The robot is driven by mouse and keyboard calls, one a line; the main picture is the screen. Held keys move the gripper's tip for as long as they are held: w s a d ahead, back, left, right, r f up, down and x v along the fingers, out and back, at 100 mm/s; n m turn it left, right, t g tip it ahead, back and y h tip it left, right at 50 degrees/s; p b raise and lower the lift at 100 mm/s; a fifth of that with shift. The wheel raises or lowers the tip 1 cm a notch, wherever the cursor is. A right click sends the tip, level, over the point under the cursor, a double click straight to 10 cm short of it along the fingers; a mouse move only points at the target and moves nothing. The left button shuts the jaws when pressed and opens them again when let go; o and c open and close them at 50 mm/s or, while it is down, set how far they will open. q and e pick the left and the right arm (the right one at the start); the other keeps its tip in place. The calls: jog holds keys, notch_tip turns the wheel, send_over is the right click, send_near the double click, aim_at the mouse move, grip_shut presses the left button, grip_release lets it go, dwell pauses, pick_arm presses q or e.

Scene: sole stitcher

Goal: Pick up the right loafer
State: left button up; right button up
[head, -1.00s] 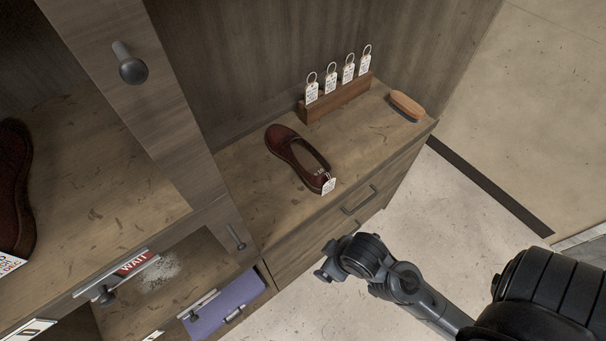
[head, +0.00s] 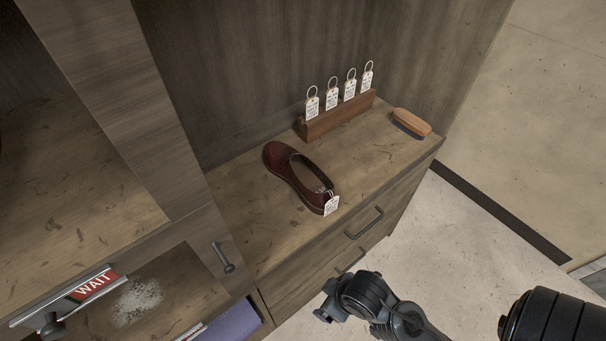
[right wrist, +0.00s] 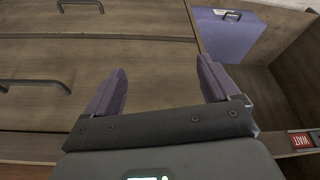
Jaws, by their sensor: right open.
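A dark red-brown loafer (head: 296,177) lies on the wooden counter top (head: 255,235) in the head view. A white tag (head: 331,205) is attached at its heel end, near the counter's front edge. My right arm comes in from the lower right, and its gripper end (head: 326,308) is in front of the drawers, below and apart from the loafer. In the right wrist view my right gripper (right wrist: 160,85) is open and empty, with its two fingers spread in front of drawer fronts. The loafer does not show in that view. My left gripper is not in view.
A wooden rack (head: 337,117) with several ring tags stands behind the loafer. A brush (head: 411,122) lies at the counter's right end. Drawer handles (head: 364,223) stick out in front. A cabinet post (head: 110,95) rises at left, near a WAIT sign (head: 94,286) and a purple box (head: 232,322).

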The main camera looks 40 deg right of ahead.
jog(key=c, duration=0.9)
jog(key=shift+d, duration=0.1)
